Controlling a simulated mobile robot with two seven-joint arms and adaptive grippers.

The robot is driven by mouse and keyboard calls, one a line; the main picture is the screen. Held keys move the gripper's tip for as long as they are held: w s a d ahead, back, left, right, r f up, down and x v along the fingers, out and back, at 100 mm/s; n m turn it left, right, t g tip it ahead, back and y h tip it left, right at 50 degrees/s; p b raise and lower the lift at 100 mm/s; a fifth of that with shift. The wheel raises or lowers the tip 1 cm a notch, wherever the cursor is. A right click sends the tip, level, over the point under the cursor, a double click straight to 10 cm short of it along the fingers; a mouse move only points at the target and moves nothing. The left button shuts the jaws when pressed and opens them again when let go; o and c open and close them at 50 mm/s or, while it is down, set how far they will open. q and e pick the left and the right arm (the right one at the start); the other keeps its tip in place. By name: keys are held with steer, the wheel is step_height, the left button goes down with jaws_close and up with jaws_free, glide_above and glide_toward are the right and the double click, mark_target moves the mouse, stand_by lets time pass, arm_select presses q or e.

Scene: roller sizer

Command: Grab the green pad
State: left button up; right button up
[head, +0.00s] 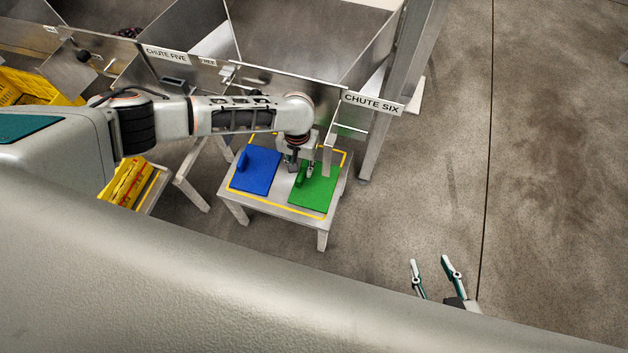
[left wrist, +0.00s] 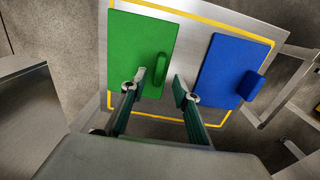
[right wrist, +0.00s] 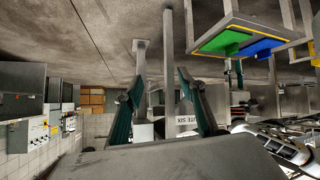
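The green pad (head: 318,191) lies flat on the right half of a small table, with an upright green handle (left wrist: 160,68) near its inner edge. The blue pad (head: 254,171) lies to its left, with its own handle. My left gripper (head: 300,167) is over the green pad's inner side. In the left wrist view, my left gripper (left wrist: 160,82) is open, and the green handle appears between its fingertips, not clasped. My right gripper (head: 432,264) is open and empty, well away from the table; it also shows in the right wrist view (right wrist: 158,82).
The small table (head: 283,207) has a yellow border line and stands below the chute six sign (head: 373,103). Metal chute walls and a post are close behind and right. Yellow crates (head: 127,182) are left. The floor (head: 420,200) to the right is clear.

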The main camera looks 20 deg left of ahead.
mark_target(301, 174)
arm_select(q)
steer(key=shift+f, duration=0.25)
step_height(301, 174, down, 5)
steer(key=shift+s+f+b, duration=0.1)
steer(key=shift+s+b, duration=0.05)
steer(key=shift+b, duration=1.05)
steer(key=shift+f, duration=0.25)
steer(key=shift+w+r, duration=0.25)
steer(key=c, duration=0.8)
jaws_close()
arm_select(e)
steer(key=shift+w+a+r, duration=0.25)
steer(key=shift+w+a, duration=0.3)
